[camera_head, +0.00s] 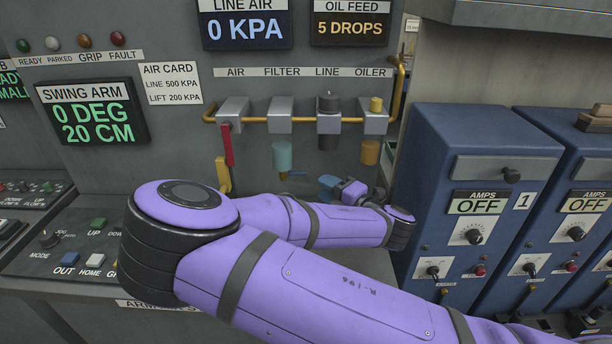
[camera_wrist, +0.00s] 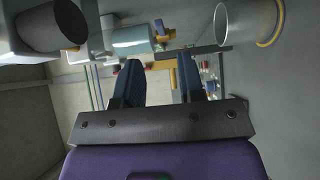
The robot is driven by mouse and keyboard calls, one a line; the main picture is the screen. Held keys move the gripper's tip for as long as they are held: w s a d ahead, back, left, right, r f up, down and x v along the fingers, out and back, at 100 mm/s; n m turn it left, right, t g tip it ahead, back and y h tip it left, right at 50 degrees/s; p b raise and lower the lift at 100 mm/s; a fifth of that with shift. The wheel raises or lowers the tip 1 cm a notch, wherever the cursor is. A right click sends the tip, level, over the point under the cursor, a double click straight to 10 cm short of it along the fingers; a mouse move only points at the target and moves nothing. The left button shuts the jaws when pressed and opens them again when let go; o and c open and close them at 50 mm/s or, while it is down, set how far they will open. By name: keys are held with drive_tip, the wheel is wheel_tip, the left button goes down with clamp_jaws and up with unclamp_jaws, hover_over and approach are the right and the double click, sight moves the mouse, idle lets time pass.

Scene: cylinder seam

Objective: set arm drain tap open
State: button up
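The teal filter bowl (camera_head: 282,155) hangs under the FILTER block on the air line. A small brass drain tap (camera_head: 283,176) with a short blue handle (camera_head: 298,174) sits at its bottom, partly hidden behind my arm. In the wrist view the teal bowl (camera_wrist: 132,40) lies on its side, with the brass tap (camera_wrist: 164,36) at its right end and a bit of blue handle (camera_wrist: 158,25). My gripper (camera_wrist: 161,72) is open and empty, its two blue fingers apart. The tap lies beyond the fingertips, not between them. In the head view the gripper (camera_head: 328,184) is right of the tap.
A red lever (camera_head: 228,146) with a yellow piece (camera_head: 222,173) hangs left of the filter. A dark regulator (camera_head: 329,120) and amber oiler bowl (camera_head: 370,152) stand to its right. Blue AMPS cabinets (camera_head: 480,200) stand on the right. The line air display (camera_head: 246,24) reads 0 KPA.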

sight(302, 175)
drive_tip(key=x, duration=0.7)
drive_tip(key=shift+w+a, duration=0.1)
drive_tip(key=shift+w, duration=0.05)
clamp_jaws()
